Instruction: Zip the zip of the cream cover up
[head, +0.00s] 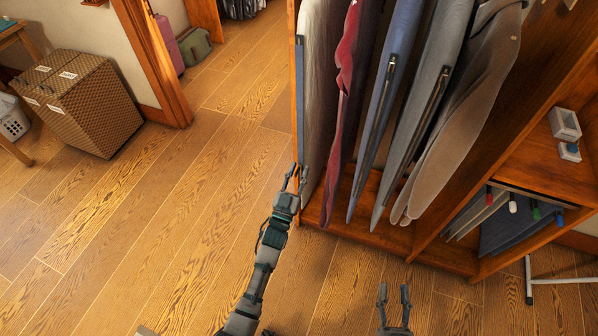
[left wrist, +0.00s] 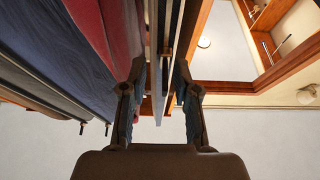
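The cream cover (head: 322,70) hangs at the left end of the wardrobe, with a narrow blue-grey strip (head: 300,95) along its left front edge. This strip looks like its zip line; I cannot make out the slider. My left gripper (head: 296,170) is at the strip's lower end, pointing up. In the left wrist view the fingers (left wrist: 158,68) stand apart, on either side of thin upright strips (left wrist: 162,35). I see no firm grip on them. My right gripper (head: 394,290) is open and empty, low in the head view, away from the covers.
A red garment (head: 347,90), a blue cover (head: 390,85), a grey cover (head: 425,80) and a taupe garment (head: 465,140) hang to the right. The wardrobe base (head: 440,250) lies below them. The wooden floor (head: 190,220) to the left is clear up to a patterned box (head: 85,110).

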